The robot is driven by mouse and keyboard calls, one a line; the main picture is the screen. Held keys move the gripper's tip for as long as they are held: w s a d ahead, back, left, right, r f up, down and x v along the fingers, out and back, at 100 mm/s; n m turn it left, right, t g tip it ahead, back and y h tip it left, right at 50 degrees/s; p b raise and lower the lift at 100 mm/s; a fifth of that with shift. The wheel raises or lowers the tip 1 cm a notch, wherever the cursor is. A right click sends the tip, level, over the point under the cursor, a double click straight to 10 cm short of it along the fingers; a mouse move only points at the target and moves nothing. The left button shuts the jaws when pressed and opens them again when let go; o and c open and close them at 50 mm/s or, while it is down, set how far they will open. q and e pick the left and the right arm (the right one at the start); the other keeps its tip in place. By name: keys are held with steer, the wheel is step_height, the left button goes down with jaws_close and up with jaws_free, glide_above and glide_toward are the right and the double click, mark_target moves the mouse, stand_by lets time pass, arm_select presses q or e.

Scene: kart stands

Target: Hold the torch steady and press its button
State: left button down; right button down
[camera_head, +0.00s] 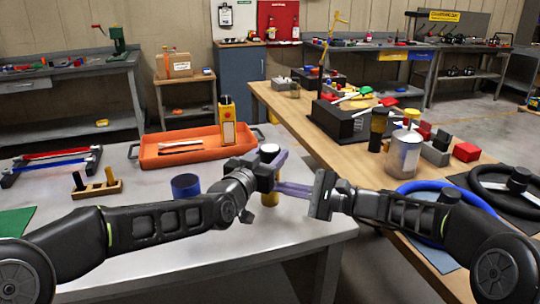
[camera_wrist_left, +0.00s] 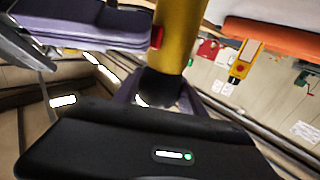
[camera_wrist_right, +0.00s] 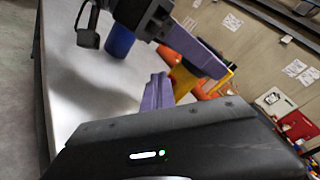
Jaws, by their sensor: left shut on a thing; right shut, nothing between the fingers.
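The torch (camera_head: 269,199) is yellow with a dark end and stands roughly upright above the grey table. My left gripper (camera_head: 270,172) is shut around it. In the left wrist view the yellow barrel (camera_wrist_left: 181,30) fills the top middle, with its black end (camera_wrist_left: 160,87) between the purple fingers. A small red button (camera_wrist_left: 157,38) shows on the barrel's left side. My right gripper (camera_head: 284,189) is shut and empty, its purple fingertips beside the torch on the button's side. In the left wrist view these fingers (camera_wrist_left: 85,27) end close to the button; I cannot tell whether they touch.
An orange tray (camera_head: 150,163) with a yellow device (camera_head: 227,122) lies behind the grippers. A blue cup (camera_head: 185,185) and a wooden holder (camera_head: 97,192) stand to the left. The wooden bench (camera_head: 330,150) at right carries a metal can (camera_head: 403,155) and steering wheels (camera_head: 425,205).

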stand_by(0.3)
steer(key=shift+s+d, duration=0.15)
steer(key=shift+s, duration=0.3)
steer(key=shift+s+d, duration=0.35)
steer(key=shift+s, duration=0.6)
steer(key=shift+s+d, duration=0.3)
steer(key=shift+s, duration=0.65)
steer(key=shift+s+d, duration=0.35)
steer(key=shift+s, duration=0.6)
arm_select(q)
steer(key=c, duration=0.6)
jaws_free()
steer(key=v, duration=1.2)
